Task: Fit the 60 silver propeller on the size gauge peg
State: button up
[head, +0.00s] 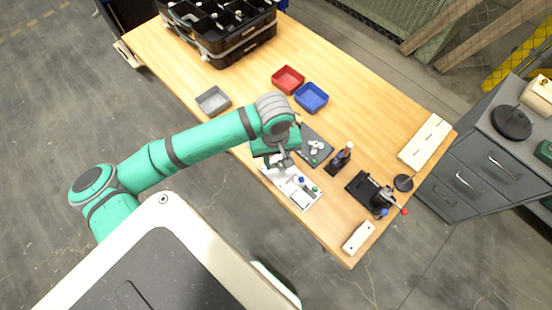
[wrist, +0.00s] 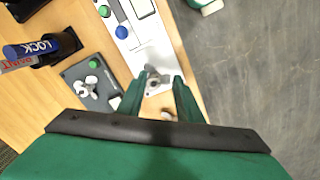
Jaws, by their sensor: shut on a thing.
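My gripper (head: 280,160) is over the front edge of the wooden table, pointing down. In the wrist view its two fingers (wrist: 161,76) are shut on a small grey-silver piece (wrist: 154,76), which looks like the silver propeller; the fingers hide part of it. It is over the end of a white plate (wrist: 128,38) with blue and green round knobs, also in the head view (head: 302,198). I cannot tell whether it touches the plate. A dark board (wrist: 72,74) beside it bears a pale propeller (wrist: 88,87) and a green knob (wrist: 94,63). I cannot make out a size gauge peg.
A dark bottle with a blue LOCK label (wrist: 35,49) stands on a stand near the board. A black fixture with coloured knobs (head: 372,193) is at the right. Red (head: 288,79), blue (head: 312,98) and grey (head: 213,101) trays lie farther back.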

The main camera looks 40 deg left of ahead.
jog(key=shift+s+f, duration=0.1)
jog(key=shift+f, duration=0.85)
dwell(0.4)
jog(key=shift+f, duration=0.35)
jog(key=o, duration=1.1)
notch_tip(320, 180, up, 15)
dwell(0.4)
jog(key=shift+f, duration=0.1)
dwell(0.6)
